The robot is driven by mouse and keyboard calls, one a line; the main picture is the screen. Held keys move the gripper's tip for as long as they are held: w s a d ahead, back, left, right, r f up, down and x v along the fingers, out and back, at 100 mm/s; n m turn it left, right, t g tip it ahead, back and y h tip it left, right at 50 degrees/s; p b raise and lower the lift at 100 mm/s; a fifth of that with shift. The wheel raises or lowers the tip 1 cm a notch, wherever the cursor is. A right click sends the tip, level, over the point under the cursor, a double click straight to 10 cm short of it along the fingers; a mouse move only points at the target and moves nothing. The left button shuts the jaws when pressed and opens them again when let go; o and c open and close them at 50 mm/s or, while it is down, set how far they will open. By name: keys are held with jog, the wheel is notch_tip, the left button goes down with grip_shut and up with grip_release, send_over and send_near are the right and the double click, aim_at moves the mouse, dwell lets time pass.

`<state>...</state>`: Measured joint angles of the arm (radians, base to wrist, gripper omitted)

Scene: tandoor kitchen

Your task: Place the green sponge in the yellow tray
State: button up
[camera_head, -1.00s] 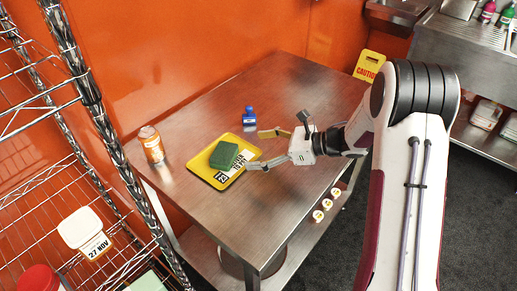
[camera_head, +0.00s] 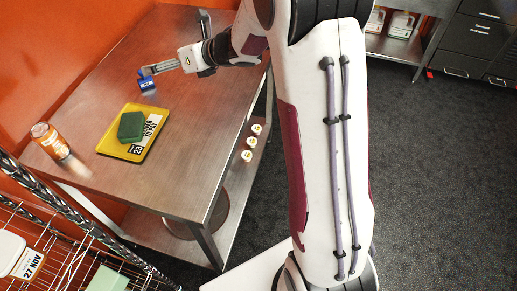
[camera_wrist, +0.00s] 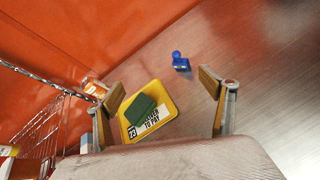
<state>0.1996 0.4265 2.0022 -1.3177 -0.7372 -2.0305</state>
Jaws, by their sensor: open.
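The green sponge (camera_head: 131,126) lies in the yellow tray (camera_head: 108,143), toward its upper left part, beside a white printed label. In the wrist view the sponge (camera_wrist: 139,108) also rests inside the tray (camera_wrist: 158,91), covering part of it. My gripper (camera_head: 146,72) is above the table, beyond the tray and close to the blue object in the head view. In the wrist view my gripper (camera_wrist: 160,98) has its two fingers wide apart, with nothing between the pads. The gripper is apart from the sponge.
A blue stamp-like object (camera_head: 147,84) stands on the metal table (camera_head: 190,150) behind the tray. An orange-labelled jar (camera_head: 50,141) stands at the table's left edge. A wire shelf (camera_head: 70,235) is at lower left. The table right of the tray is clear.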

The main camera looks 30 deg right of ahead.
jog(key=s+d+r+m+t+h, duration=0.2)
jog(key=d+r+m+h, duration=0.35)
jog(key=r+m, duration=0.3)
jog(key=s+d+r+m+g+h, duration=0.1)
jog(key=s+d+r+m+h, duration=0.15)
jog(key=s+m, duration=0.3)
jog(key=s+d+r+m+h, duration=0.1)
jog(key=s+d+m, duration=0.25)
jog(key=m, duration=0.35)
jog(key=s+a+f+m+g, duration=0.2)
jog(key=s+m, duration=0.4)
jog(key=s, duration=0.4)
jog(key=s+a+f+m+g+y, duration=0.1)
jog(key=s+a+m+g, duration=0.1)
jog(key=s+m, duration=0.4)
jog(key=s+a+f+m+g, duration=0.1)
jog(key=s+m, duration=0.5)
jog(key=s, duration=0.8)
jog(key=shift+a+f+g+y, duration=0.4)
jog(key=shift+a+f, duration=0.4)
